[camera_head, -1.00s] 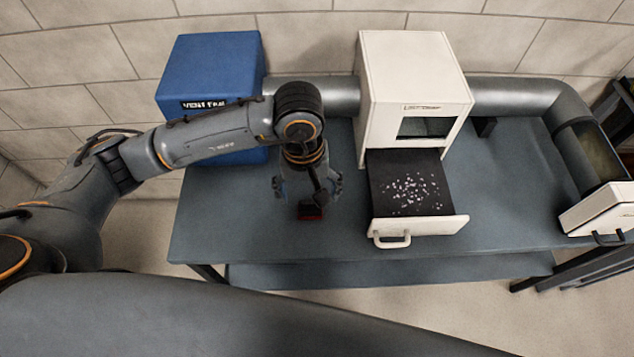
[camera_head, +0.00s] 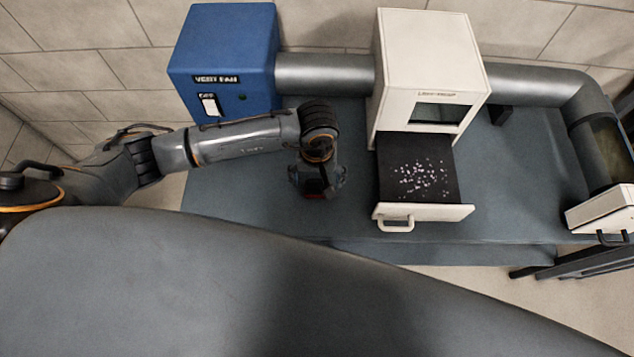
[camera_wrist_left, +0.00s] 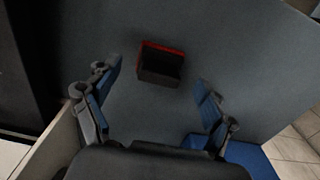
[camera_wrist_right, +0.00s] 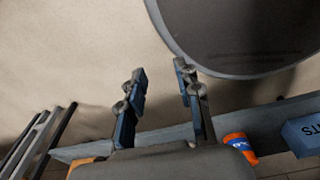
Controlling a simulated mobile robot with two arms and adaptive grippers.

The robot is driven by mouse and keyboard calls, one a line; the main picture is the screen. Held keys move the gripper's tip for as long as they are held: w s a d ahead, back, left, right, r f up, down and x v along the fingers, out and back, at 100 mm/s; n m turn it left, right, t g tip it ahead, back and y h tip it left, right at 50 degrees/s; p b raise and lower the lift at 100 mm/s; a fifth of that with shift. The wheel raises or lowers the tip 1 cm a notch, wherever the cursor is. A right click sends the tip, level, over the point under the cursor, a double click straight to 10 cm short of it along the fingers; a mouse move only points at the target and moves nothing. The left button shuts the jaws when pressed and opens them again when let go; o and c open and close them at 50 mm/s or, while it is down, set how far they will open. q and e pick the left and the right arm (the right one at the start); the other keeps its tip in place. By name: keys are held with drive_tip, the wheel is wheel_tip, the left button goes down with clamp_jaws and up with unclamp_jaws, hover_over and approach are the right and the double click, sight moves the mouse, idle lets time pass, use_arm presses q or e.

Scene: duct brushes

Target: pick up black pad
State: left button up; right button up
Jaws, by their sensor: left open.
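The black pad (camera_wrist_left: 160,66) shows in the left wrist view as a small dark block with a red edge, lying on the grey table. In the head view only a bit of its red part (camera_head: 315,195) shows below my left gripper (camera_head: 318,184). In the left wrist view my left gripper (camera_wrist_left: 159,76) is open, its blue-lined fingers wide apart on either side of the pad and not touching it. My right gripper (camera_wrist_right: 160,70) shows only in the right wrist view, open and empty, away from the pad.
A blue vent fan box (camera_head: 222,60) stands behind my left arm. A white cabinet (camera_head: 420,50) with an open drawer (camera_head: 425,212) holding pale bits stands to the gripper's right. A grey duct (camera_head: 325,75) runs along the back. An orange object (camera_wrist_right: 238,142) shows in the right wrist view.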

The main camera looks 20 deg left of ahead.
sight(317, 180)
use_arm(q)
wheel_tip(317, 180, down, 2)
drive_tip(key=shift+w+f, duration=0.1)
drive_tip(key=shift+f, duration=0.4)
drive_tip(key=shift+c, duration=0.4)
drive_tip(key=c, duration=1.2)
use_arm(e)
drive_tip(key=shift+s+d+r, duration=0.25)
drive_tip(key=shift+s+r, duration=0.2)
drive_tip(key=shift+s, duration=0.3)
drive_tip(key=shift+w, duration=0.1)
